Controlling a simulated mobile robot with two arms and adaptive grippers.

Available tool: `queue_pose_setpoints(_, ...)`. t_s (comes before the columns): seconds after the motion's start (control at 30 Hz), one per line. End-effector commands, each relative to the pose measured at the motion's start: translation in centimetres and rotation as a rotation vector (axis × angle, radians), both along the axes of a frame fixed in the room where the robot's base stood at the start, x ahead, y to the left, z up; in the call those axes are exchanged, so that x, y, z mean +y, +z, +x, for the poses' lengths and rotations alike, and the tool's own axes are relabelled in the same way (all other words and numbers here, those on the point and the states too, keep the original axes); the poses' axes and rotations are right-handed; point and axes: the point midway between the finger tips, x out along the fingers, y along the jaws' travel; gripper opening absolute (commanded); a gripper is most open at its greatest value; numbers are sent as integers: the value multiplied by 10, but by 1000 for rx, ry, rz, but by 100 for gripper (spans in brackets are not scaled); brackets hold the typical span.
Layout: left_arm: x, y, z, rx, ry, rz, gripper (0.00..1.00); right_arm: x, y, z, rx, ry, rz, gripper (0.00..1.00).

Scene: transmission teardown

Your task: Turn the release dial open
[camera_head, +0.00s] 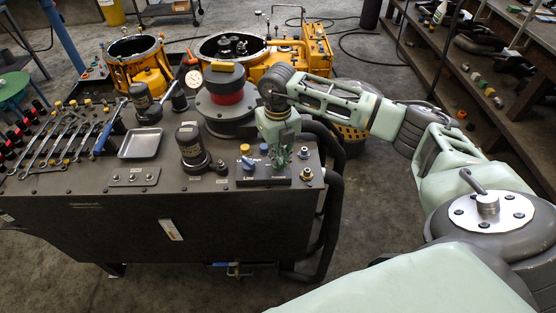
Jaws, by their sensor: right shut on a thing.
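My right gripper (281,165) points down at the right end of a small dark panel (262,177) on top of the big dark cabinet (140,234). Its fingers are closed on a control there, which I take to be the release dial; the fingers hide most of it, so I cannot tell how far it is turned. A blue knob (248,163) stands on the same panel, left of the gripper and apart from it. My left gripper is out of view.
A black cylinder (190,146), a silver tray (140,143) and several wrenches (62,140) are on the cabinet top to the left. A round black and red unit (228,92) stands close behind the gripper. Hoses (330,190) run down the cabinet's right side.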

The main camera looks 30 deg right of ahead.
Motion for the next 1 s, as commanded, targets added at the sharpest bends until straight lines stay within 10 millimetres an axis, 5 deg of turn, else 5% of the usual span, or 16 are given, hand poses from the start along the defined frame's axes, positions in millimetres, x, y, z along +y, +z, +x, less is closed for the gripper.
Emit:
queue_pose_setpoints(0.5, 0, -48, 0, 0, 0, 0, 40, 0, -3, 1, -4, 486, -1, 0)
queue_pose_setpoints(1.0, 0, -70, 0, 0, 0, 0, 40, -1, 0, 1, -3, 796, -1, 0)
